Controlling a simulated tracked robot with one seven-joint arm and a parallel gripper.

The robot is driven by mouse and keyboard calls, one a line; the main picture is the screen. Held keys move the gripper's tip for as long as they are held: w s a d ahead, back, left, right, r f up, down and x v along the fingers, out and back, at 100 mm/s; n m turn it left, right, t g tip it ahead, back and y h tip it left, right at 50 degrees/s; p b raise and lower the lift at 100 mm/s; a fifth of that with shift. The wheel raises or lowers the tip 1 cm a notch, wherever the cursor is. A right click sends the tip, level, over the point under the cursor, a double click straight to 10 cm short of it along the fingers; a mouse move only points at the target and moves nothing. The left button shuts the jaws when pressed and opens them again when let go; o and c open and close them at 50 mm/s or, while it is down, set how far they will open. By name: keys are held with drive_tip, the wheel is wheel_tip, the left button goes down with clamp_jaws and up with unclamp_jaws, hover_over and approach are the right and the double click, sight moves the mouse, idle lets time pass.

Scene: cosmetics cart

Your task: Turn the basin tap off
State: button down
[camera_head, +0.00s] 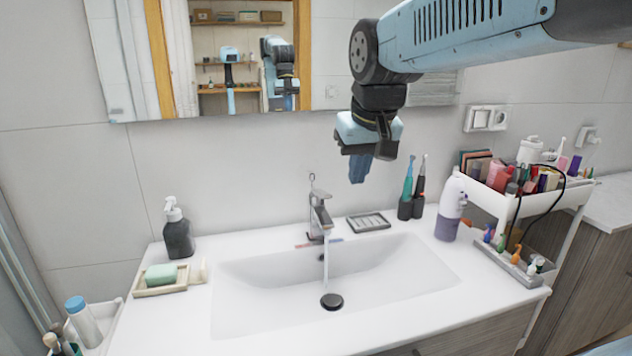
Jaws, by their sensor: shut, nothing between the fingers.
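The basin tap (319,214) is a chrome single-lever mixer at the back edge of the white basin (240,285). A thin stream of water (326,258) runs from its spout toward the dark drain plug (332,301). The lever (320,195) is on top of the tap, with a thin upright rod and ring behind it. A red and blue marking lies on the counter at the tap's foot. My gripper (358,180) is shut and empty, pointing down in the air above and to the right of the tap, clear of it.
A loaded cosmetics cart (480,193) is further right. A dark soap dispenser (177,236) and green soap (161,275) are left.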

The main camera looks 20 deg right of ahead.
drive_tip(key=w+r+g, duration=0.1)
drive_tip(key=w+r, duration=0.2)
drive_tip(key=w, duration=0.6)
drive_tip(key=g, duration=0.1)
hover_over(328, 195)
drive_tip(key=x, duration=1.2)
drive_tip(key=shift+s+a+f, duration=0.1)
drive_tip(key=shift+s+f, duration=0.1)
drive_tip(key=shift+s, duration=0.1)
drive_tip(key=shift+s+f, duration=0.15)
drive_tip(key=shift+f, duration=0.5)
drive_tip(key=shift+s+f, duration=0.7)
drive_tip(key=shift+f, duration=0.35)
